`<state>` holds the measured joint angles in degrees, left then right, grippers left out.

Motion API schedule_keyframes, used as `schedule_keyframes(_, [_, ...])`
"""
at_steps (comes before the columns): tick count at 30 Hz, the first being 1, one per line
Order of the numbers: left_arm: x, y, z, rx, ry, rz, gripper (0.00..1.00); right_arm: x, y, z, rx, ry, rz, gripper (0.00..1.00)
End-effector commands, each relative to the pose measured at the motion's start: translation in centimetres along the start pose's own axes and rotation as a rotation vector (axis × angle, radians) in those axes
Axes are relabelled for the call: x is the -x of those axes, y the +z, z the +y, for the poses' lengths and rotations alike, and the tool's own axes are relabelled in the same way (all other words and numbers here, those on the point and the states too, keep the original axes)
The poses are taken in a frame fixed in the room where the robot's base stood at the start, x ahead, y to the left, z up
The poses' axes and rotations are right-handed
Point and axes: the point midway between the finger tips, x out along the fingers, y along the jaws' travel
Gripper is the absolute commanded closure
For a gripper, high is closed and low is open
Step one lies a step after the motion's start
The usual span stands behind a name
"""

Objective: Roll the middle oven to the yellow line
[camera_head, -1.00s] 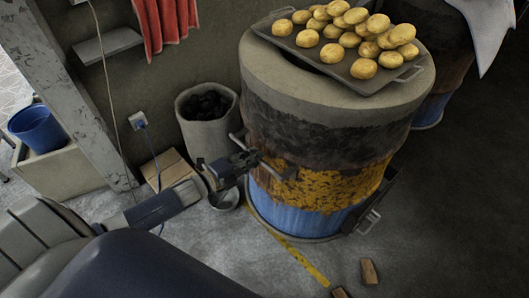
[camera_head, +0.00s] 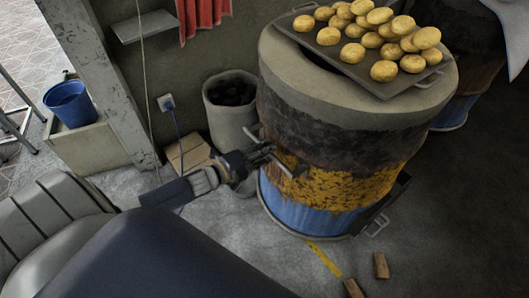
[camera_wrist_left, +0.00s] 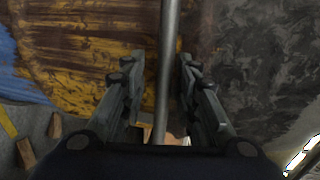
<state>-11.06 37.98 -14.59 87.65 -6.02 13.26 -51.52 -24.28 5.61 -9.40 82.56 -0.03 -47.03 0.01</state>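The oven (camera_head: 340,125) before me is a barrel with a concrete top, a dark, rust-yellow and blue body. It stands on the floor, its base over part of the yellow line (camera_head: 325,259). My left gripper (camera_head: 275,158) is at the oven's left side. In the left wrist view its two fingers (camera_wrist_left: 161,62) stand on either side of the bar, with a gap visible at least on the left, so they look open around it. My right gripper is out of view.
A tray (camera_head: 380,88) piled with round potatoes or buns sits on the oven. A grey bin (camera_head: 230,118) stands behind the gripper, a blue bucket (camera_head: 70,104) at the left. Brown blocks (camera_head: 381,265) lie on the floor in front. Another oven (camera_head: 462,105) stands behind right.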

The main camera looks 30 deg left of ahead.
Motion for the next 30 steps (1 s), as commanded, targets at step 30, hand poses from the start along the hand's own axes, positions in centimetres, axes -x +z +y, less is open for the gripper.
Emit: schedule_keyframes(30, [10.2,-0.2,0.1,0.002,0.000,0.005,0.68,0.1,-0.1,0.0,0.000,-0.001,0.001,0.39])
